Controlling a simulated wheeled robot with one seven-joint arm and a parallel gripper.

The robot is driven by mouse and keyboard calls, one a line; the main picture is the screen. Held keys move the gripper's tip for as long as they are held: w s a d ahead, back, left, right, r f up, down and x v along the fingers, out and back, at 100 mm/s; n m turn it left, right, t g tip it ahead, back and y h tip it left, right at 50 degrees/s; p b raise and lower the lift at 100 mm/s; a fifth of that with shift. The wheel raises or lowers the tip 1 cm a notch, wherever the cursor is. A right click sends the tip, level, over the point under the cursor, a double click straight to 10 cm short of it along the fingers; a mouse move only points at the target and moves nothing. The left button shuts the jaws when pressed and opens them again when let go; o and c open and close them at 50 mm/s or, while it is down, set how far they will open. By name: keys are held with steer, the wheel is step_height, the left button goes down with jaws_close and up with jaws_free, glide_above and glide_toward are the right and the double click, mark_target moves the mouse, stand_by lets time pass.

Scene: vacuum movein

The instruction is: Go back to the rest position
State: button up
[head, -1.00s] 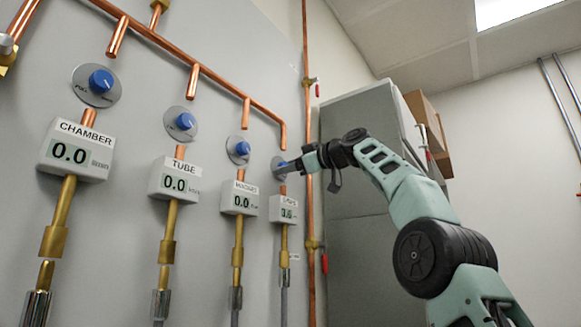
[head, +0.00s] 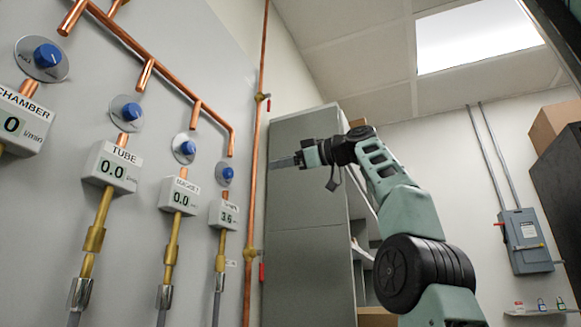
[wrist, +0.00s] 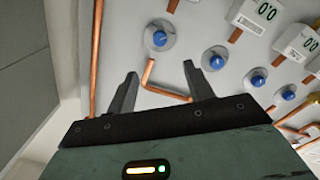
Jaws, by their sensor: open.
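My gripper (head: 284,161) is at the end of my raised arm, in front of the tall grey cabinet (head: 300,215) in the head view. In the wrist view my gripper (wrist: 160,80) has its two fingers apart with nothing between them except the wall and a copper pipe behind. The rightmost blue knob (head: 227,173) in the head view stands apart from the fingers, to their left. The meter below it (head: 224,214) reads about 3.6. The other blue knobs, such as the one over the TUBE meter (head: 131,111), are on the wall panel farther left.
A vertical copper pipe (head: 256,150) runs beside the panel. The TUBE meter (head: 112,167) reads 0.0. A grey electrical box (head: 526,240) hangs on the right wall above a small shelf with padlocks. A dark cabinet (head: 560,195) stands at the right edge.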

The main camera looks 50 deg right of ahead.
steer(key=shift+v, duration=0.9)
